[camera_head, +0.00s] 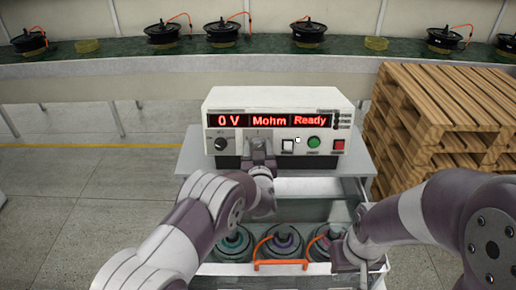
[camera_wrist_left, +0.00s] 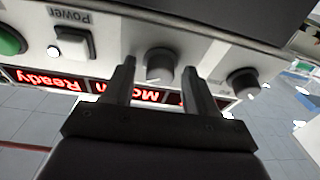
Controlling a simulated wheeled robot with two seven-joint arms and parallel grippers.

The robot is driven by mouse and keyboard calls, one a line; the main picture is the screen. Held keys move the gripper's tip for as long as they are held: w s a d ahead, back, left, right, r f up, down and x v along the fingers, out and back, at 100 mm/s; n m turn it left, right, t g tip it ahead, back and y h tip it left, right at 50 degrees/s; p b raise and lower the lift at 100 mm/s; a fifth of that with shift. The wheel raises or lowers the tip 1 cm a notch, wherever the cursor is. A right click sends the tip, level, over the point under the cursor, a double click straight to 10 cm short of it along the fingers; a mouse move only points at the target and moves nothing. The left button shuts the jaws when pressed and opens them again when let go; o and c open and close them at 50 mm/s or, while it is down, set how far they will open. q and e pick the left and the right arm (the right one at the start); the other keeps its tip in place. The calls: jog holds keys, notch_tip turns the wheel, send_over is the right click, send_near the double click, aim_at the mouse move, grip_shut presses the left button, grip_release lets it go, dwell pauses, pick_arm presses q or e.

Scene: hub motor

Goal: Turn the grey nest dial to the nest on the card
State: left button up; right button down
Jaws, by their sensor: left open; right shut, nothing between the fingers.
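The grey nest dial (camera_wrist_left: 160,64) shows in the left wrist view on the white front panel of the tester, with a light mark on its face. My left gripper (camera_wrist_left: 158,84) is open, with one finger on each side of this dial; whether they touch it I cannot tell. In the head view my left gripper (camera_head: 259,152) is in front of the tester (camera_head: 285,98) and hides the dial. I cannot make out a card in either view.
A second dark dial (camera_head: 221,144) is left of my left gripper. A white Power switch (camera_head: 287,146), a green button (camera_head: 313,143) and a red one (camera_head: 338,144) are on the right. The display reads 0 V, Mohm, Ready. Wooden pallets (camera_head: 440,115) stand at the right.

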pick_arm(q)
jog(key=shift+s, duration=0.1)
jog(key=c, duration=1)
jog(key=shift+c, duration=0.2)
